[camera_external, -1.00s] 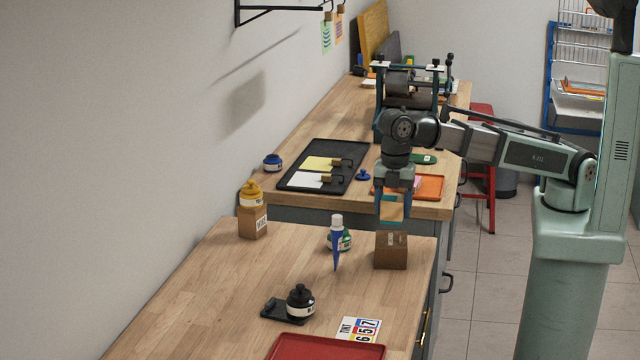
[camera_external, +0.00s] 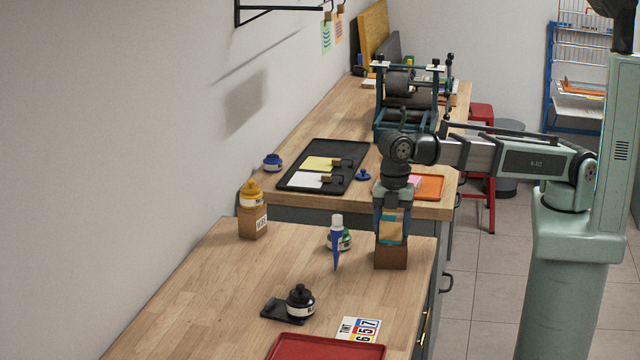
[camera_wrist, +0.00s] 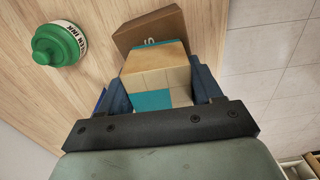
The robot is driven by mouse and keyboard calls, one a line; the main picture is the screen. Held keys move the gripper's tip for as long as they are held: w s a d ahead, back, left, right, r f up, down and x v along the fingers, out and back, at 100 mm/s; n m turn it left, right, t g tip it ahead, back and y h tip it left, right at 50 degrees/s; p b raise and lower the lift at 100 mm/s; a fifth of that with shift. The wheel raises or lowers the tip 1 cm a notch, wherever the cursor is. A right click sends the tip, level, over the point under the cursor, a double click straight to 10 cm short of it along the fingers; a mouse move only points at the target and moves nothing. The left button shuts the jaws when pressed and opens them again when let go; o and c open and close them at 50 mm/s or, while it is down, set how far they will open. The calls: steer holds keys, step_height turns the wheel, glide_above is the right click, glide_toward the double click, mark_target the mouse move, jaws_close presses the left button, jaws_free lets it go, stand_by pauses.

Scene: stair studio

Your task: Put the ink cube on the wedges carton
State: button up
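The ink cube (camera_wrist: 158,77), pale wood with teal patches, sits between the two blue fingers of my gripper (camera_external: 391,230). My gripper is shut on it. The cube also shows in the external view (camera_external: 390,232), low over the brown carton (camera_external: 390,257) near the bench's right edge. That carton also shows beyond the cube in the wrist view (camera_wrist: 150,29), with part of a letter mark on its top. The cube and fingers hide much of the carton's top. I cannot tell whether the cube touches it.
Another brown carton (camera_external: 253,223) bears a yellow bottle (camera_external: 250,194). A black bottle (camera_external: 300,301), a number card (camera_external: 360,329) and a red tray (camera_external: 326,347) are nearer.

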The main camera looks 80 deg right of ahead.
mark_target(392, 217)
steer(key=o, duration=0.4)
step_height(392, 217, up, 12)
steer(key=shift+r, duration=0.2)
stand_by(0.6)
steer(key=shift+a, duration=0.1)
